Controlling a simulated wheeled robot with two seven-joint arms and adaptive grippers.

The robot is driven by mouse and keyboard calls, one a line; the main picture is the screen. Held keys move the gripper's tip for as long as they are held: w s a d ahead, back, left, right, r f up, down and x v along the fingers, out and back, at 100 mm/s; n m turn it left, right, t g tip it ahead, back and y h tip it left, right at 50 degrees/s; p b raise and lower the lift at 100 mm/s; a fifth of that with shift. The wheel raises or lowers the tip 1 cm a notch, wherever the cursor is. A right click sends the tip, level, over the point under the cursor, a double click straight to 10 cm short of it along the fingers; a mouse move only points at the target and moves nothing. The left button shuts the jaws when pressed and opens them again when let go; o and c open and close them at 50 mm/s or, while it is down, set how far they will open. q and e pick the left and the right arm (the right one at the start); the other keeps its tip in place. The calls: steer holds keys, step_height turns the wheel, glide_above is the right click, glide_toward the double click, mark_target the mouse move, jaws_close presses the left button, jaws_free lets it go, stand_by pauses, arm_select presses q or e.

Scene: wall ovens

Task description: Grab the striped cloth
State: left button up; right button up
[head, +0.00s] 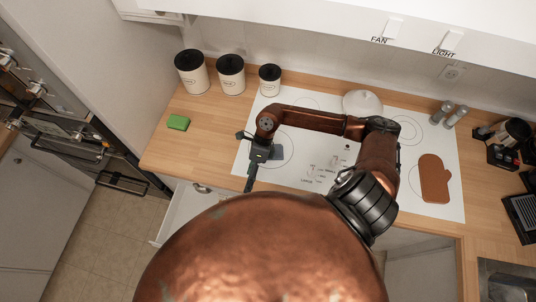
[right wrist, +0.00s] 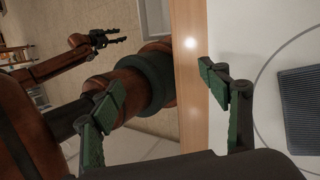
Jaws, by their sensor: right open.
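A dark blue-grey cloth with fine lines (right wrist: 300,105) lies flat on the white cooktop at the right edge of the right wrist view, partly cut off. In the head view a small dark patch of it (head: 278,153) shows beside my right gripper (head: 251,168). My right gripper is open and empty, with its green-padded fingers (right wrist: 158,85) spread wide in the right wrist view. The cloth lies to the right of the fingers, not between them. My left gripper (right wrist: 115,38) shows at upper left in the right wrist view, with its fingers apart and nothing between them.
The white cooktop (head: 440,150) holds a pale round lid (head: 362,103) and a brown mitt-shaped piece (head: 434,180). Canisters (head: 231,76) stand at the back left. A green sponge (head: 178,123) lies on the wooden counter (head: 160,150). An open drawer (head: 180,212) juts out below.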

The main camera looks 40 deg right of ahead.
steer(key=w+d+r+h, duration=0.1)
steer(key=w+d+h, duration=0.1)
steer(key=d, duration=0.2)
steer(key=w+d+r+n+t+h+b, duration=0.1)
steer(key=w+d+h, duration=0.1)
steer(key=d, duration=0.3)
steer(key=w+d+r+t+h, duration=0.1)
steer(key=w+d+h, duration=0.1)
steer(key=d, duration=0.3)
steer(key=shift+w+r+n, duration=0.1)
steer(key=shift+w+n, duration=0.1)
steer(key=shift+n, duration=0.2)
steer(key=shift+w+d, duration=0.15)
steer(key=shift+d, duration=0.2)
steer(key=f+p, duration=0.2)
steer(key=f, duration=0.5)
steer(key=shift+d+f, duration=0.2)
steer(key=shift+c, duration=0.5)
steer(key=c, duration=1)
steer(key=shift+r, duration=0.1)
